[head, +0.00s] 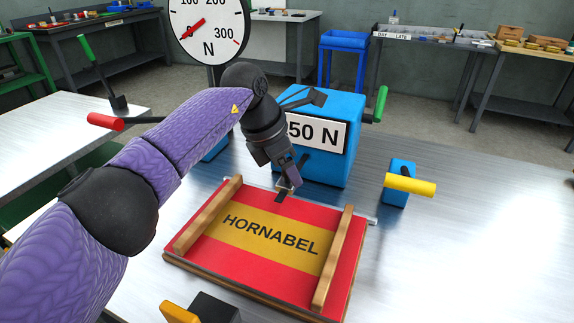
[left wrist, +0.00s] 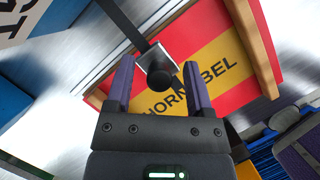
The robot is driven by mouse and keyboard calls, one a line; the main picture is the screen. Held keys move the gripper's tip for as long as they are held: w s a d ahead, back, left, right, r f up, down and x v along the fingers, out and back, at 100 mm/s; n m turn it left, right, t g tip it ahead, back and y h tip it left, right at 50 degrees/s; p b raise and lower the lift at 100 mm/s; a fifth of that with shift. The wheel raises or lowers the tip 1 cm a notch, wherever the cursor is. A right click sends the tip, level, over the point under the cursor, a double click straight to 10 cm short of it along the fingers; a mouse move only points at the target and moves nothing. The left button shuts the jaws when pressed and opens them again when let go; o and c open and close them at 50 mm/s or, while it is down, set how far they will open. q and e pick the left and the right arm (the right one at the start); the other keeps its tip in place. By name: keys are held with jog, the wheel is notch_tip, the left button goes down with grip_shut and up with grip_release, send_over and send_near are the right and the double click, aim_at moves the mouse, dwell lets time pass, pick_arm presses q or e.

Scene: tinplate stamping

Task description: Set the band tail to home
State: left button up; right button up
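My left gripper (head: 287,188) is over the far edge of the red and yellow HORNABEL panel (head: 262,233), in front of the blue 50 N box (head: 348,108). In the left wrist view its two fingers (left wrist: 160,82) are apart. Between them, in the picture, is a dark round knob (left wrist: 161,78) on a small metal plate (left wrist: 153,57). A dark strip (left wrist: 122,22), perhaps the band tail, runs from the upper left to this plate. I see no finger touching the knob; its height relative to the fingertips is unclear. My right gripper is not in view.
Wooden rails (head: 333,258) run along the panel's sides. A yellow-handled blue block (head: 397,187) stands to the right, and a round N dial (head: 208,28) behind. A black block with a yellow part (head: 178,311) is at the front. The table's right side is clear.

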pick_arm(q)
jog(key=shift+r, duration=0.15)
jog(key=p+v, duration=0.3)
jog(key=v, duration=0.6)
jog(key=shift+r+p, duration=0.25)
jog(key=shift+p, duration=0.15)
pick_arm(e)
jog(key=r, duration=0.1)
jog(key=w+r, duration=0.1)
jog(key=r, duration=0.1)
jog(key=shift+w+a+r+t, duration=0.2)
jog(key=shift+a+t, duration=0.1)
pick_arm(q)
jog(key=shift+a, duration=0.2)
